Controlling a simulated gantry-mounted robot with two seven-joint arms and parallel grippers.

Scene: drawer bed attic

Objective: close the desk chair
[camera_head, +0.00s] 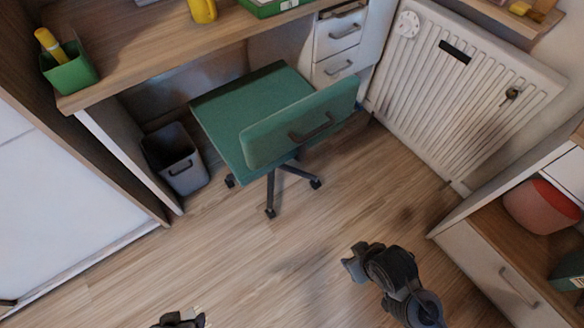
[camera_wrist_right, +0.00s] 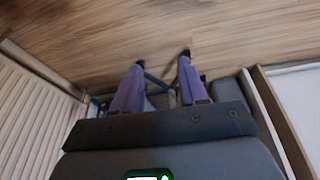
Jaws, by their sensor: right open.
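The green desk chair (camera_head: 237,110) stands at the desk in the head view, its seat partly under the desktop. Its backrest (camera_head: 300,122) faces the room and carries a dark handle (camera_head: 312,128). Its dark wheeled base rests on the floor. My right gripper (camera_head: 354,262) is below and right of the chair in the head view, apart from it. In the right wrist view my right gripper (camera_wrist_right: 162,75) has its two purple fingers spread, with dark legs (camera_wrist_right: 160,92) seen beyond them. My left gripper (camera_head: 182,318) shows only partly at the bottom edge; its jaws are unclear.
The wooden desk (camera_head: 135,50) has a white drawer unit (camera_head: 337,48). A grey bin (camera_head: 176,158) stands left of the chair. A white radiator (camera_head: 455,90) is at the right, and a low cabinet (camera_head: 490,272) at the lower right. Bare floor lies in front of the chair.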

